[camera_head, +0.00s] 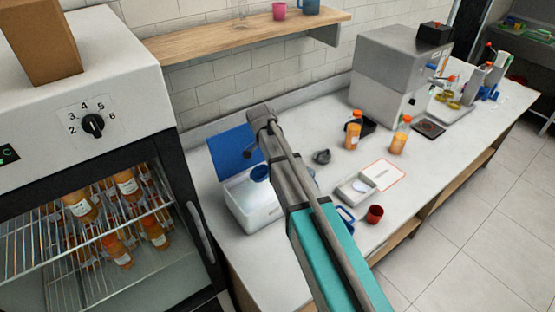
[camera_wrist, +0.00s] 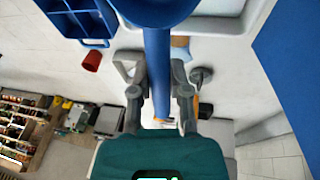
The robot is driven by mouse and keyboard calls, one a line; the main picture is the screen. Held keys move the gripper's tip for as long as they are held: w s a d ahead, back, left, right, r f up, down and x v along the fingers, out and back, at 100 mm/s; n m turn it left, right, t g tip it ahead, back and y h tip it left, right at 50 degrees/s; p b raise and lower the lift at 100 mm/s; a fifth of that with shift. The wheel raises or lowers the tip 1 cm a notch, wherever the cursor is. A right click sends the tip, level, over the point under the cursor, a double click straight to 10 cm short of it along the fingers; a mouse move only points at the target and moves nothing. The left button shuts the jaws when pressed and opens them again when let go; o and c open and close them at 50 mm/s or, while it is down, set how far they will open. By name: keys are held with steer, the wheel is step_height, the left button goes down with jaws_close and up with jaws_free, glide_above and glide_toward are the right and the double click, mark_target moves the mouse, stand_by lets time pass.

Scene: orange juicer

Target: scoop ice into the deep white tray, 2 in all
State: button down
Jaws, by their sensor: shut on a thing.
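My gripper (camera_wrist: 160,98) is shut on the long handle of the blue scoop (camera_wrist: 160,55). The scoop's round bowl lies at the top edge of the wrist view, so its contents are hidden. In the head view the blue scoop (camera_head: 260,173) shows at the opening of the white ice box (camera_head: 262,218), beside its raised blue lid (camera_head: 235,150). I cannot tell any ice inside clearly. A white tray (camera_head: 346,194) stands on the counter right of my arm, with a pale round patch inside. My arm hides part of the box's right side.
A red cup (camera_head: 375,214) and a blue handled holder (camera_head: 345,220) stand near the counter's front edge. Two orange bottles (camera_head: 353,130) (camera_head: 399,138) and a grey machine (camera_head: 385,75) stand farther back. A red-edged white mat (camera_head: 384,174) lies beside the tray.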

steer(key=shift+s+a+f+t+h+b, duration=0.3)
steer(key=shift+f+t+h+b, duration=0.25)
steer(key=shift+h+b, duration=0.45)
steer(key=shift+s+a+f+t+h+b, duration=0.2)
steer(key=shift+a+f+t+h+b, duration=0.3)
steer(key=shift+b, duration=0.75)
step_height(320, 180, down, 6)
steer(key=b, duration=0.6)
steer(key=r+g+y+p, duration=0.1)
steer(key=r+p, duration=0.1)
steer(key=p, duration=0.1)
steer(key=d+r+g+y+p, duration=0.1)
steer(key=r+y+p, duration=0.1)
steer(key=p, duration=0.1)
steer(key=w+d+r+g+y+p, duration=0.1)
steer(key=r+p, duration=0.1)
steer(key=p, duration=0.1)
steer(key=shift+w+r+p, duration=0.1)
steer(key=shift+r+p, duration=0.2)
steer(key=shift+p, duration=0.1)
steer(key=shift+d, duration=0.15)
